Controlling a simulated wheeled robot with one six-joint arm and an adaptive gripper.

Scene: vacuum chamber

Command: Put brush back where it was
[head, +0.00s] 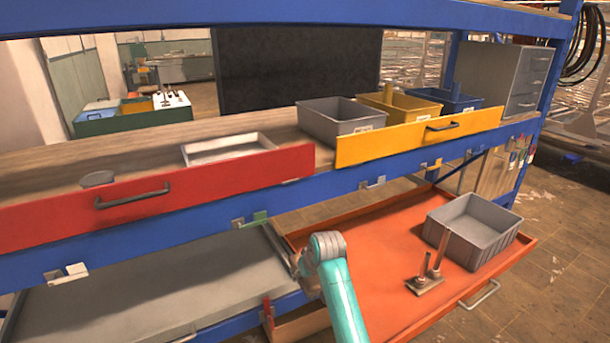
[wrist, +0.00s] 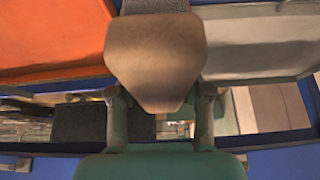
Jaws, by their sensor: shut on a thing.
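In the wrist view my gripper (wrist: 158,95) is shut on a tan-brown piece with a broad rounded body that narrows to a blunt end. I take this piece to be the brush (wrist: 155,55); its bristles cannot be made out. One finger lies on each side of it. In the head view my teal arm reaches up at the left edge of the open orange drawer (head: 355,235), by the grey drawer (head: 130,290). My gripper and the brush are mostly hidden there behind the arm.
The orange drawer holds a grey crate (head: 487,250) and a metal piece with two uprights (head: 425,284). Above are red (head: 230,175) and yellow (head: 385,145) drawer fronts. Grey (head: 320,122), yellow (head: 375,118) and blue (head: 435,105) bins stand there. The orange drawer's middle is clear.

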